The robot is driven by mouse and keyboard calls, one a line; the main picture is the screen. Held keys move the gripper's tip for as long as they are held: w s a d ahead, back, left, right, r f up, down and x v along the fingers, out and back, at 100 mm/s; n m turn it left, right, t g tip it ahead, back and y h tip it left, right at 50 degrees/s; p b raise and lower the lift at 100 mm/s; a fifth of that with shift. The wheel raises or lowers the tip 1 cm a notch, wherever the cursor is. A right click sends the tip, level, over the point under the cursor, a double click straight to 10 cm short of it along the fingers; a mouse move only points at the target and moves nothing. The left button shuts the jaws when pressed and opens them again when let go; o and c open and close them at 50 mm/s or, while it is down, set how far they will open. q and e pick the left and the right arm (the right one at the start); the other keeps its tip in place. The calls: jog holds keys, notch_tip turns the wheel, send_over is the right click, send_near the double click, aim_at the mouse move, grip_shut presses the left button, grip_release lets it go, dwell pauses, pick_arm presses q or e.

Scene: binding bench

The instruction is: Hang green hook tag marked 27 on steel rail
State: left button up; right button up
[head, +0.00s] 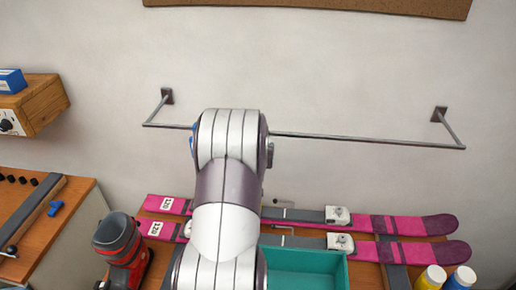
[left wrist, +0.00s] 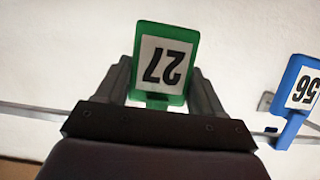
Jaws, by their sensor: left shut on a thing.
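The green hook tag marked 27 (left wrist: 165,68) is in the left wrist view, its number upside down. My left gripper (left wrist: 161,82) is shut on it, with one finger on either side. The tag's lower end is hidden by the gripper body, so I cannot tell if its hook touches the rail.
A blue tag marked 56 (left wrist: 299,95) is at the rail beside the gripper; a blue sliver (head: 192,141) shows left of my arm. Below are pink skis (head: 385,224), a teal bin (head: 310,268), a ski boot (head: 122,248) and two bottles (head: 432,278). The rail's right half looks clear.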

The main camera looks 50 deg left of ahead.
pick_arm(q)
jog(key=o, duration=1.1)
jog(key=b+v, duration=0.3)
jog(key=v, duration=0.9)
jog(key=shift+s+d, duration=0.2)
jog(key=shift+s, duration=0.1)
